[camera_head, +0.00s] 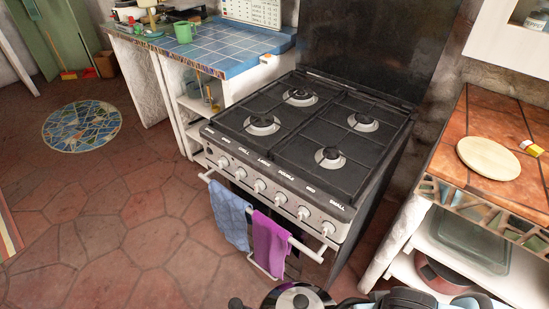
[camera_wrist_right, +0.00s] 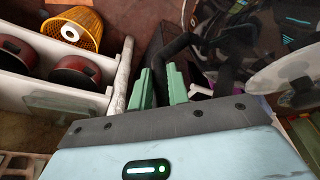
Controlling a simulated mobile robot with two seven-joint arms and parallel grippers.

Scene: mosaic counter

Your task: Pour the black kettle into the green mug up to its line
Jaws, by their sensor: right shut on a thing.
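The black kettle (camera_head: 300,298) shows at the bottom edge of the head view, in front of the stove and cut off by the frame. My right gripper (camera_wrist_right: 161,86) is shut on the kettle's dark handle, which shows between and beyond its green fingers in the wrist view. The kettle's contents are hidden. The green mug (camera_head: 183,33) stands upright on the blue tiled counter (camera_head: 232,47) at the back left, far from the kettle. Its line and inside cannot be made out. My left gripper is not in view.
A black stove (camera_head: 315,130) with blue (camera_head: 230,213) and purple (camera_head: 268,243) towels on its rail stands mid-view. A tiled counter at right holds a round wooden board (camera_head: 488,158). Small items crowd the far counter near the mug. The floor at left is open.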

